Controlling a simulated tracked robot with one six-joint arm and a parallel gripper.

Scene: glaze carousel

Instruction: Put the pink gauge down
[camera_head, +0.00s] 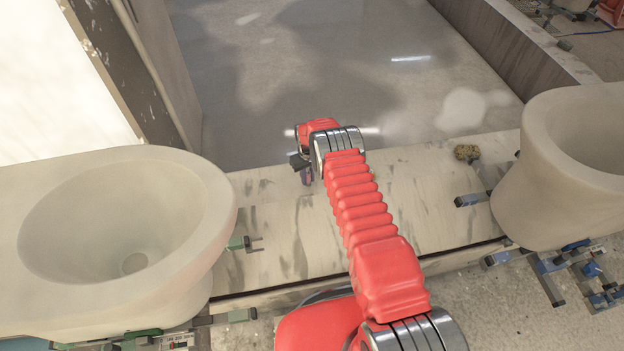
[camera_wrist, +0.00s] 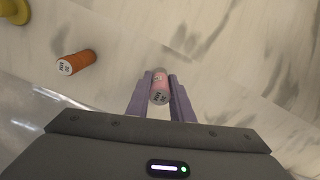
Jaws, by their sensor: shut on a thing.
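The pink gauge (camera_wrist: 160,86) is a small pink cylinder with a pale, marked end face. It is between the two purple fingers of my gripper (camera_wrist: 160,94) in the wrist view, and the fingers are shut on it. Below it is the pale, grey-streaked surface (camera_wrist: 225,85); I cannot tell whether the gauge touches it. In the head view my gripper (camera_head: 305,174) is small, past the end of my red arm and over the streaked ledge (camera_head: 275,210). The gauge is hard to make out there.
An orange cylinder (camera_wrist: 75,63) lies left of my gripper, with a yellow object (camera_wrist: 14,10) beyond it. White basins stand at the left (camera_head: 110,220) and right (camera_head: 560,160). The ledge between is mostly clear.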

